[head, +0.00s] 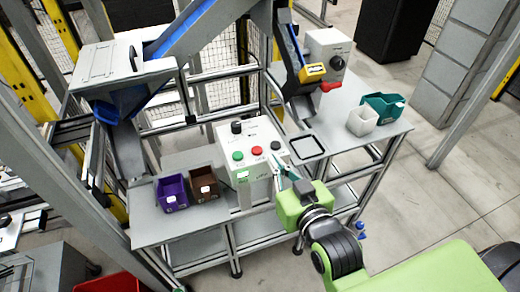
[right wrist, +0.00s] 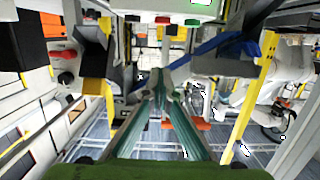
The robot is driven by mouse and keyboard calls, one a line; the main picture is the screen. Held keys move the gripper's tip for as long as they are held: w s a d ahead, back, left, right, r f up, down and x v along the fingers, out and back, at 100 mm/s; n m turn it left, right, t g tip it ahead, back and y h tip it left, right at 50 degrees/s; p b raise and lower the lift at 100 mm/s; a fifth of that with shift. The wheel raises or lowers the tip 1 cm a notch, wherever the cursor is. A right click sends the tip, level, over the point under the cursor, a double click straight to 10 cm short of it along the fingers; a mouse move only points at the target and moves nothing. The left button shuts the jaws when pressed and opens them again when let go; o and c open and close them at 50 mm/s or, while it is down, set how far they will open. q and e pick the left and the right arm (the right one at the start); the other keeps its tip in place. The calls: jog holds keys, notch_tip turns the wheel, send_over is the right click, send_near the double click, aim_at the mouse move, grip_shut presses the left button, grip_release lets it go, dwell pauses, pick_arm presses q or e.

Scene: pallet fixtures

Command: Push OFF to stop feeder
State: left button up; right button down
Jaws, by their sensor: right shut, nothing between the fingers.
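A light grey control box (head: 243,178) stands on the front table in the head view. It carries a green button (head: 238,155), a red button (head: 257,150), a black button (head: 275,145) and a black knob (head: 236,127). Their labels are too small to read. My right gripper (head: 278,168) is shut and empty, in front of the box's right side, its tips close below the black button; contact cannot be told. In the right wrist view the shut fingers (right wrist: 160,88) meet mid-frame; the red button (right wrist: 163,19) and green button (right wrist: 191,22) show at the top. My left gripper is out of view.
A purple bin (head: 172,194) and a brown bin (head: 204,184) sit left of the box. A black-rimmed tray (head: 307,146) lies right of it. A white bin (head: 362,121) and a teal bin (head: 384,107) stand farther right. Another box (head: 328,52) stands behind.

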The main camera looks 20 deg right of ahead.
jog(key=p, duration=0.3)
send_over(261, 159)
jog(key=shift+f, duration=0.8)
notch_tip(261, 159, down, 3)
jog(key=shift+a, duration=0.1)
jog(key=shift+f, duration=0.65)
jog(key=shift+f, duration=0.2)
